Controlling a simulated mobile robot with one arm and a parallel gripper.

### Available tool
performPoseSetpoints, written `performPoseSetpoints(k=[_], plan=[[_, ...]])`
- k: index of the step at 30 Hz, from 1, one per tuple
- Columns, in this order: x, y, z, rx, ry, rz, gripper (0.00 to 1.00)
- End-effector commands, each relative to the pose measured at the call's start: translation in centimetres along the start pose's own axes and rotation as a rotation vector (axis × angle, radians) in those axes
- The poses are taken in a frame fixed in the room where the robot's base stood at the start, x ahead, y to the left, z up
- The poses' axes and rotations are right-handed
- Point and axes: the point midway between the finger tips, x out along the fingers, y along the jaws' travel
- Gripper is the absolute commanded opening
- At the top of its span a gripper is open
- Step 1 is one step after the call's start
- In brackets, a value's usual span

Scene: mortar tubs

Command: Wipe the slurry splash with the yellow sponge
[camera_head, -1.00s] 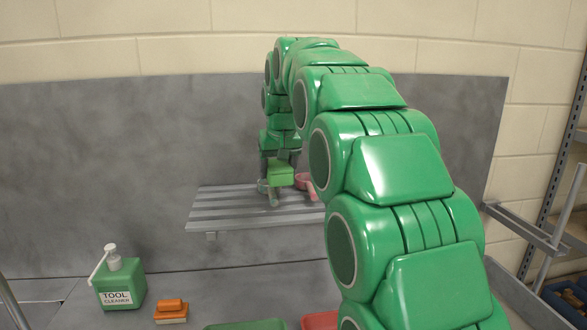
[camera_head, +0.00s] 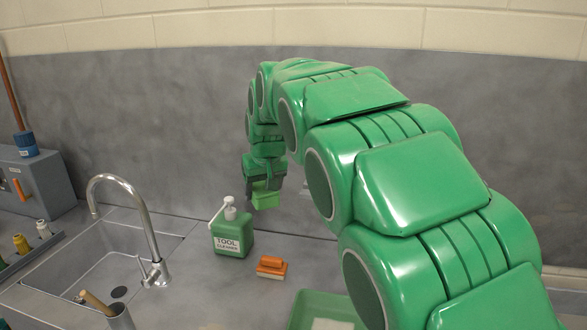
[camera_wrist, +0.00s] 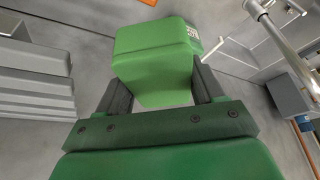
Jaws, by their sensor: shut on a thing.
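My gripper (camera_head: 262,190) is shut on a light green block (camera_head: 265,199), held in the air in front of the grey back panel, above the counter. In the wrist view the block (camera_wrist: 152,55) sits between the two dark fingers of my gripper (camera_wrist: 162,95). I see no yellow sponge; the held block looks green. No slurry splash can be made out on the visible counter. My arm hides part of the counter and panel on the right.
Below the gripper stand a green tool cleaner bottle (camera_head: 232,236) and an orange brush-like block (camera_head: 271,266). A green tray (camera_head: 312,308) is at the front. A sink (camera_head: 100,262) with a tall faucet (camera_head: 150,225) lies left. A slatted shelf (camera_wrist: 35,85) shows in the wrist view.

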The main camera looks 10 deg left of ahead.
Motion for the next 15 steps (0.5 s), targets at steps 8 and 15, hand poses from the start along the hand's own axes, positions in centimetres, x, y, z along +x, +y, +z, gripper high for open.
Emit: performPoseSetpoints(k=[8, 15], plan=[[5.1, -4.4, 3.8, -0.019, -0.008, -0.009, 0.43], [9.2, -8.2, 7.8, -0.042, -0.009, -0.019, 0.43]])
